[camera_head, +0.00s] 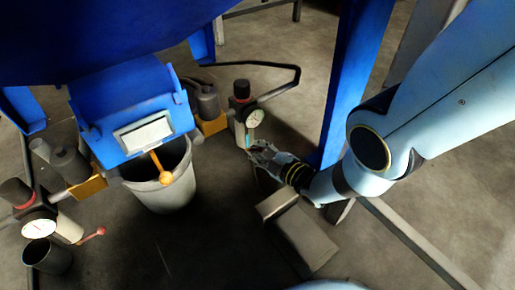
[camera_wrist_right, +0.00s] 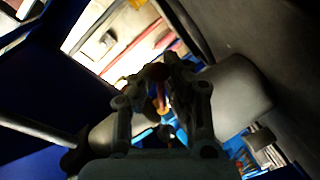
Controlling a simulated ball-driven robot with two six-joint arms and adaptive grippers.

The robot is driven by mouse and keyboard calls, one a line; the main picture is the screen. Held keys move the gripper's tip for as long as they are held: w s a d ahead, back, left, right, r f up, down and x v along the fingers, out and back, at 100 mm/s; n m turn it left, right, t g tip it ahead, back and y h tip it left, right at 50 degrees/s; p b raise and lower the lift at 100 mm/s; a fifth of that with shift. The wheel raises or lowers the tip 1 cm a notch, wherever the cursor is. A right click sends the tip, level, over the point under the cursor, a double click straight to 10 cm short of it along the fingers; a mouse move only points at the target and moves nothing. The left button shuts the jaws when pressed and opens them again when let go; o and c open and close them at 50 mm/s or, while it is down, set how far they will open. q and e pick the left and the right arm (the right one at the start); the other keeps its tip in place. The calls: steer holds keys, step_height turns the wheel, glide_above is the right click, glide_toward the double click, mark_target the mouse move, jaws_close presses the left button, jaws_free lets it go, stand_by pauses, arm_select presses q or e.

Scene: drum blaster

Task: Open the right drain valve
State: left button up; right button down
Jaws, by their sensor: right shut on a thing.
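The right drain valve (camera_head: 239,127) is on the assembly with a white dial gauge, right of the bucket. My right gripper (camera_head: 255,149) reaches it from the right, with its fingertips just below the gauge. In the right wrist view, the fingers (camera_wrist_right: 160,75) are closed around the red knob of the valve handle (camera_wrist_right: 158,72). The handle is mostly hidden by the fingers, so its angle is hard to tell. My left gripper is not in view.
A blue post (camera_head: 343,85) stands close beside my right arm. A bent dark bar (camera_head: 280,66) runs behind the gauge. Open floor lies at the bottom centre.

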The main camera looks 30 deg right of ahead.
steer(key=shift+s+a+f, duration=0.1)
steer(key=shift+s+f, duration=0.05)
steer(key=shift+s, duration=0.05)
steer(key=c, duration=1.5)
jaws_free()
steer(key=shift+o, duration=0.6)
steer(key=shift+w, duration=0.15)
